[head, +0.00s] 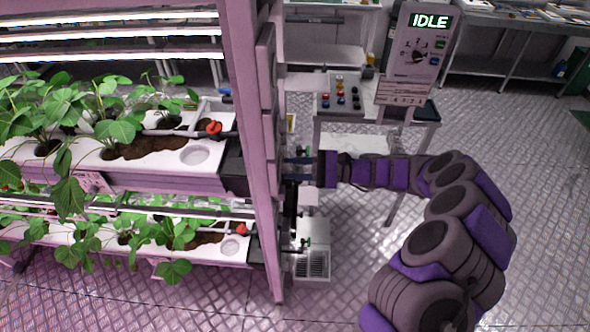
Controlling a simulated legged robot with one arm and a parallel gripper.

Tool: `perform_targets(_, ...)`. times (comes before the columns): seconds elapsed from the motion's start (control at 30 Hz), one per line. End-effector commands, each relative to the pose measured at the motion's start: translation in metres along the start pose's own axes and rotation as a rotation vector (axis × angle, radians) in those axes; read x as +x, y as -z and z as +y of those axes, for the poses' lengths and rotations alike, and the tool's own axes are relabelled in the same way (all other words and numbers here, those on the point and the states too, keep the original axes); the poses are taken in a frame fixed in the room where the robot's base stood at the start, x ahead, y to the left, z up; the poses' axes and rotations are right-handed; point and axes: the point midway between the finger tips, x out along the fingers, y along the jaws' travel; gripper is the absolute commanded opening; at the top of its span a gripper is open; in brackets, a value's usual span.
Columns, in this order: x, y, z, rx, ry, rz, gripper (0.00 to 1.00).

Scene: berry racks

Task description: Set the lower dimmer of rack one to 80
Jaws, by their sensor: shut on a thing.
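The lowest clear box (268,140), which looks like the lower dimmer, is seen almost edge-on. Its dial face, any numbers and its setting are not visible. My gripper (292,168) reaches in from the right with its dark fingers against the post side, at the lower part of this box. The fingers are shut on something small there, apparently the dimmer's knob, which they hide.
Two plant tiers (190,180) hold leafy plants, with red valves (213,128) near the post. A control panel (415,50) reading IDLE stands behind, beside a small table (325,110) with coloured items. A white vented unit (313,262) stands below my gripper. Open floor lies right.

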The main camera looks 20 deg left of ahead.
Motion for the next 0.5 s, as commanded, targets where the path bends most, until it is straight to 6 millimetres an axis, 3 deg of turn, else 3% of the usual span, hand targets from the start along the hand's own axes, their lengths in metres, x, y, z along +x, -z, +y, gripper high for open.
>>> perform_targets(0.07,-0.0005,0.0003,-0.0006,0.000,0.002,0.002,0.01)
perform_targets(0.1,-0.0005,0.0003,-0.0006,0.000,0.002,0.002,0.33)
perform_targets(0.33,-0.0003,-0.0001,-0.0001,0.001,0.001,0.001,0.55)
perform_targets(0.5,-0.0003,-0.0002,0.0001,0.001,0.001,0.001,0.57)
